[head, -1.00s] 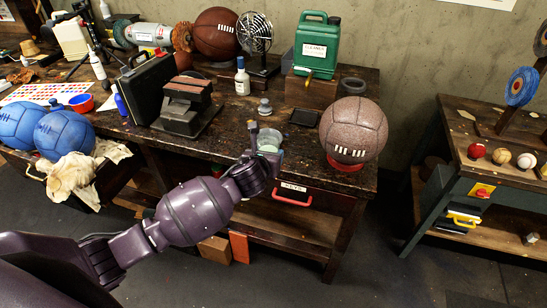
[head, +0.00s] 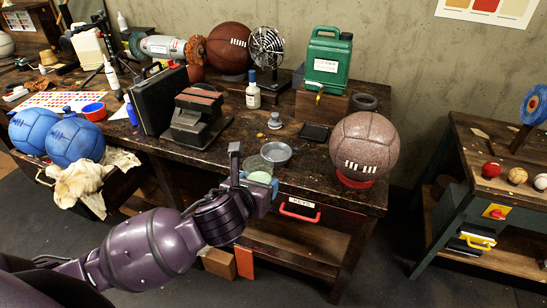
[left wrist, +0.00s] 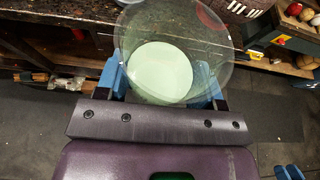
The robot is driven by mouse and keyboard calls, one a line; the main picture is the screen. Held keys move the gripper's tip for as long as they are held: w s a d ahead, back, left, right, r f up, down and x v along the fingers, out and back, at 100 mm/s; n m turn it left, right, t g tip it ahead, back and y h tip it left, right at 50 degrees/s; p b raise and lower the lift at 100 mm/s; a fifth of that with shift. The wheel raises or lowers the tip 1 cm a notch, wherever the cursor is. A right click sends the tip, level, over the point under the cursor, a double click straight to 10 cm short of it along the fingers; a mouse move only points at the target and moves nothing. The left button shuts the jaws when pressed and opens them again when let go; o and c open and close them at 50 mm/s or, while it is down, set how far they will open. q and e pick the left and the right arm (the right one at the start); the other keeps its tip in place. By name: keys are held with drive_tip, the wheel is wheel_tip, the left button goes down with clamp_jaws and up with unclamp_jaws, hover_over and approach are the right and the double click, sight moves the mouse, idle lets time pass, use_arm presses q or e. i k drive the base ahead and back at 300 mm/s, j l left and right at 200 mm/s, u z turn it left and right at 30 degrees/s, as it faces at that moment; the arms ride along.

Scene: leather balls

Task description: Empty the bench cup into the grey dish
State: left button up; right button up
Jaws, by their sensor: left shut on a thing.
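The bench cup (head: 253,163) is clear glass with pale green contents. My left gripper (head: 258,187) is shut on it and holds it at the bench's front edge. In the left wrist view the cup (left wrist: 222,42) stands between the blue fingers, its pale green contents (left wrist: 160,72) showing as a disc. The cup looks close to upright; its exact tilt is unclear. The grey dish (head: 277,153) sits on the bench just behind and right of the cup, and looks empty. Blue prongs at the lower right of the left wrist view may be my right gripper (left wrist: 288,172); their state is unclear.
A brown ball (head: 364,146) rests on a red ring to the right. A black tray (head: 314,132) and a small grey weight (head: 275,121) lie behind the dish. A red drawer handle (head: 299,212) juts from the bench front below.

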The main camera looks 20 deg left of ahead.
sight(279, 152)
drive_tip(key=i+l+u, duration=0.15)
drive_tip(key=i, duration=0.35)
drive_tip(key=i+l+u, duration=0.15)
drive_tip(key=i+l, duration=0.15)
drive_tip(key=i, duration=0.25)
